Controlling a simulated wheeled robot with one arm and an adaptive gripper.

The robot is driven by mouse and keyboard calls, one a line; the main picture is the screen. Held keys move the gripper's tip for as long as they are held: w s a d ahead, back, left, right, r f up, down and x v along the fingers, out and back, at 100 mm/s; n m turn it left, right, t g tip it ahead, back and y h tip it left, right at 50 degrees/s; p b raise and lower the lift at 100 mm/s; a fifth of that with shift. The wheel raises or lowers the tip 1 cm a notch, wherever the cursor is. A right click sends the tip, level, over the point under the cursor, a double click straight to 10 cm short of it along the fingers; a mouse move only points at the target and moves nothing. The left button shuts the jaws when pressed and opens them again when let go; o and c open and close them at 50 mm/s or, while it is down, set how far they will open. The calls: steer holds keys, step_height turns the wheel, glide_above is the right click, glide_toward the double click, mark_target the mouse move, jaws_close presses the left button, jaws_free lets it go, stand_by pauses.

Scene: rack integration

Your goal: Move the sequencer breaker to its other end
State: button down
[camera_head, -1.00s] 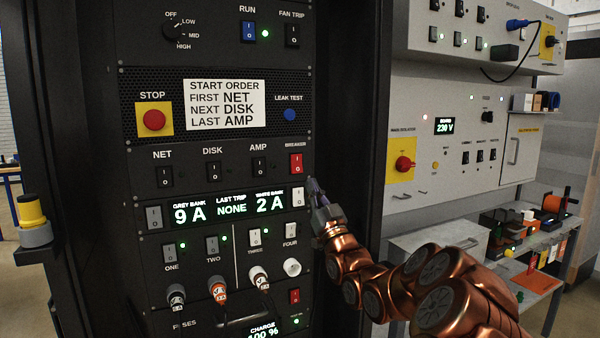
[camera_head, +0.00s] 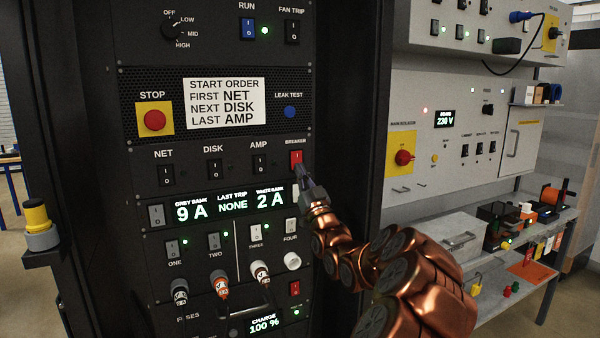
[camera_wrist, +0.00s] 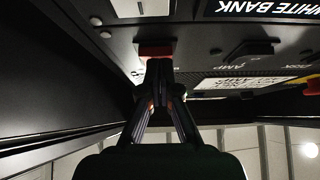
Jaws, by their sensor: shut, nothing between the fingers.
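The sequencer breaker (camera_head: 296,157) is a red rocker labelled BREAKER, at the right end of the row with NET, DISK and AMP on the black rack. Its upper part shows; its lower edge is partly behind my fingertips. My gripper (camera_head: 300,172) is shut and empty, with its tips at the lower part of the red rocker. In the wrist view the red breaker (camera_wrist: 155,49) sits right at the tips of my shut fingers (camera_wrist: 158,66). Whether the tips touch it or stop just short I cannot tell.
The bank display (camera_head: 231,205) lies just below. A yellow-backed STOP button (camera_head: 154,121) and blue leak test button (camera_head: 290,112) are above.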

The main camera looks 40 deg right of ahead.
steer(key=shift+w+d+f+t+b, duration=0.1)
steer(key=shift+w+t+b, duration=0.15)
steer(key=shift+b, duration=0.45)
steer(key=shift+s, duration=0.1)
steer(key=b+v, duration=0.7)
steer(key=v, duration=0.6)
steer(key=shift+f+b, duration=0.2)
steer(key=shift+b, duration=0.15)
